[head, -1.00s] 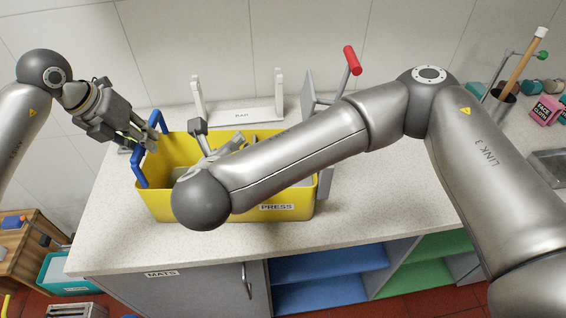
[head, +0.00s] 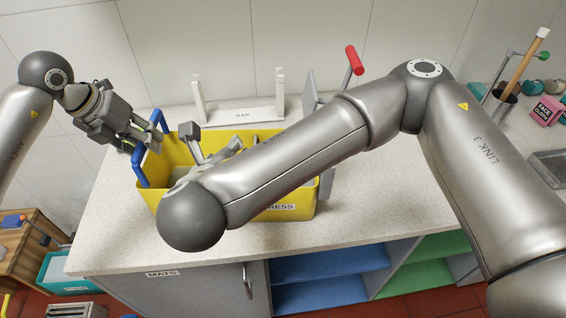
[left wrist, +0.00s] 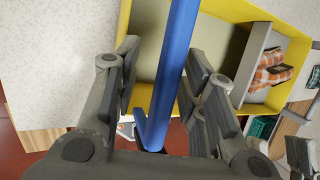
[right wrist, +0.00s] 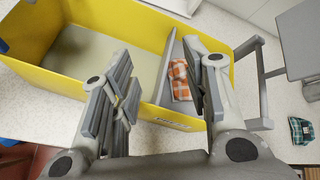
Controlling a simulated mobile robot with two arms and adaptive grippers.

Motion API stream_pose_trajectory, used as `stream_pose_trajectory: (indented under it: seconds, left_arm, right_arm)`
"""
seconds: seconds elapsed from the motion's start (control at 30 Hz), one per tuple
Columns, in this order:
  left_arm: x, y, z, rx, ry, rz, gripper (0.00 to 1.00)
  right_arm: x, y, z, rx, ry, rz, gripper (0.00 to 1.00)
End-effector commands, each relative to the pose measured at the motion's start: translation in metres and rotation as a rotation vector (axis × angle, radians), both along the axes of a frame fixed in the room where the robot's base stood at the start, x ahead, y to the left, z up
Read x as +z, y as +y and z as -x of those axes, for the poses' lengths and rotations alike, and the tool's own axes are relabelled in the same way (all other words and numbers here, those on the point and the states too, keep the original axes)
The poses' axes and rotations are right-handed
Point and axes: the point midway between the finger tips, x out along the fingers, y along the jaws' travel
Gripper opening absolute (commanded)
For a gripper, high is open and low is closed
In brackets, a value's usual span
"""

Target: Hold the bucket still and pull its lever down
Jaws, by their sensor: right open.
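The yellow bucket (head: 160,200) labelled PRESS stands on the worktop, with a blue handle (head: 139,168) at its left end. The lever's red grip (head: 354,60) sticks up beyond the right end, upright on a grey rod. My left gripper (head: 150,137) is at the blue handle. In the left wrist view the handle (left wrist: 178,70) passes between its open fingers, with a gap on the left side. My right gripper (right wrist: 162,80) is open and empty above the bucket, whose yellow wall (right wrist: 165,115) shows below it. The right forearm hides much of the bucket in the head view.
An orange checked cloth (right wrist: 180,80) lies in the bucket's narrow end compartment. A white rack (head: 238,115) stands behind the bucket. A green checked cloth (right wrist: 300,130) lies on the worktop (head: 390,215). The front right worktop is clear.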

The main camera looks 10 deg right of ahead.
Motion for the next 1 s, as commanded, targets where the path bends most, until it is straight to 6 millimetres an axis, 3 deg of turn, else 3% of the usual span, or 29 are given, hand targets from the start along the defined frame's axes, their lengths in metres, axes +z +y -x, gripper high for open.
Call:
stream_pose_trajectory:
  seconds: [0.43, 0.8, 1.0]
  left_arm:
    - [0.014, 0.003, 0.001, 0.0, -0.011, 0.003, 0.43]
    - [0.082, 0.026, 0.021, 0.002, -0.011, 0.003, 0.43]
    - [0.106, 0.035, 0.029, 0.002, -0.008, 0.003, 0.43]
  right_arm:
    - [0.0, 0.0, 0.0, 0.0, 0.0, 0.0, 0.43]
    - [0.0, 0.0, 0.0, 0.0, 0.0, 0.0, 0.43]
    - [0.0, 0.0, 0.0, 0.0, 0.0, 0.0, 0.43]
